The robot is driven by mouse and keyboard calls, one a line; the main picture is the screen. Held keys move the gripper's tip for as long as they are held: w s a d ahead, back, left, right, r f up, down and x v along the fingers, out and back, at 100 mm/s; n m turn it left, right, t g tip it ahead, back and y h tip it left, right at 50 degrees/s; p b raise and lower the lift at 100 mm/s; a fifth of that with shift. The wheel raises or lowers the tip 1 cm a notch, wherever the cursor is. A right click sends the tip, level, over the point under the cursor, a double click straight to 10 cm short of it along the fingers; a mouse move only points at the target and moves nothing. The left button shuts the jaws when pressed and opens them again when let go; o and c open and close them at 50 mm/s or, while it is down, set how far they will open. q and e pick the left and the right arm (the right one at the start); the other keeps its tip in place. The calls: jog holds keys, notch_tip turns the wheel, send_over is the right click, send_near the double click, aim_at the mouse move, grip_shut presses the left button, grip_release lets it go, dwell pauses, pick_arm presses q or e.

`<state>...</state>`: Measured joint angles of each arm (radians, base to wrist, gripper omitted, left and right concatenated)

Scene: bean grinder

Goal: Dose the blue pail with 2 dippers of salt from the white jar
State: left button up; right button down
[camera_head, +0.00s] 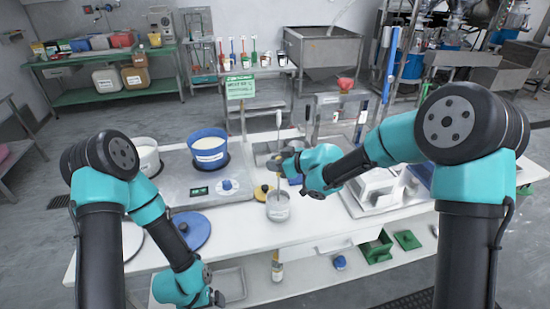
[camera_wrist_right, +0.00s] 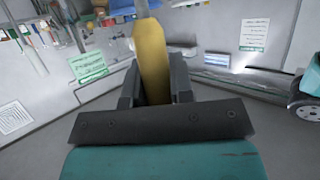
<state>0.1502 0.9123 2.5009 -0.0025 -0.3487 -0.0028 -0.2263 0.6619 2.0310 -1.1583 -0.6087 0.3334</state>
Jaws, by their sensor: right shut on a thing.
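The blue pail (camera_head: 208,158) stands on the scale with white stuff inside and a label on its front. A white jar (camera_head: 148,160), also holding white stuff, stands left of it, partly behind my left arm. My right gripper (camera_head: 281,163) is right of the pail, over the table. In the right wrist view its jaws (camera_wrist_right: 155,85) are shut on a yellow handle (camera_wrist_right: 153,62) with a grey shaft beyond. The scoop end is not clear. My left gripper (camera_head: 215,298) is low at the table's front; its jaws are unclear.
The scale (camera_head: 228,187) has a lit display. A grey labelled pot (camera_head: 278,209) stands below my right gripper, beside a yellow lid (camera_head: 263,192). A blue lid (camera_head: 190,231) lies front left. A green sign (camera_head: 240,87) stands behind. White trays (camera_head: 380,187) are at the right.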

jog(key=shift+f, duration=0.45)
jog(key=shift+r, duration=0.15)
dwell(0.6)
notch_tip(320, 180, up, 11)
jog(key=shift+r, duration=0.2)
dwell(1.3)
dwell(0.5)
